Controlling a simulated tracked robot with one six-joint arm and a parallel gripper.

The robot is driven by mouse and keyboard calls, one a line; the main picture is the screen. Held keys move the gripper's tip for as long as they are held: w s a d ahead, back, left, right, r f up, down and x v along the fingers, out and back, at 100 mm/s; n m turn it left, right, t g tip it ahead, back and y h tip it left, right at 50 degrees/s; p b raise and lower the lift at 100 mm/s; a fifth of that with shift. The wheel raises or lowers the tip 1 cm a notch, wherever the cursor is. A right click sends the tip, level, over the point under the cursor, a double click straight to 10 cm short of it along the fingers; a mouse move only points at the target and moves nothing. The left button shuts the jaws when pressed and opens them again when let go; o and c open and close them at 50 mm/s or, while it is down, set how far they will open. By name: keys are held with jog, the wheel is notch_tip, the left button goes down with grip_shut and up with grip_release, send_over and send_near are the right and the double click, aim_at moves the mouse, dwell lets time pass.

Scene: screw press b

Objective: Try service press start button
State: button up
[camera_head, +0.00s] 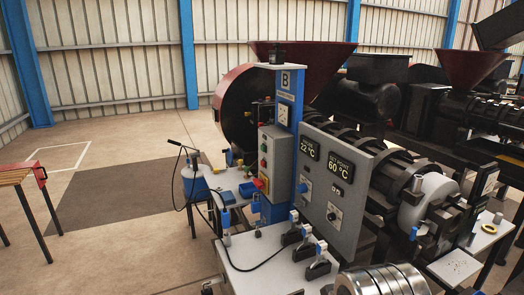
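The press (385,160) stands in the middle and right, with a blue column (286,100) marked "B". A grey control box (281,158) is on the column's front. Small coloured buttons (264,163) sit on its left-facing side, a green one among them; their labels are too small to read, so I cannot tell which is the start button. A larger grey panel (325,200) to the right shows "22 °C" and "SET POINT 60 °C" above rotary knobs. My gripper is not in view.
A white bench (265,262) with several upright clamps (305,240) stands in front of the panel. A blue container (196,188) with a black cable stands left of the press. A small table (22,175) is at the far left. The floor between is clear.

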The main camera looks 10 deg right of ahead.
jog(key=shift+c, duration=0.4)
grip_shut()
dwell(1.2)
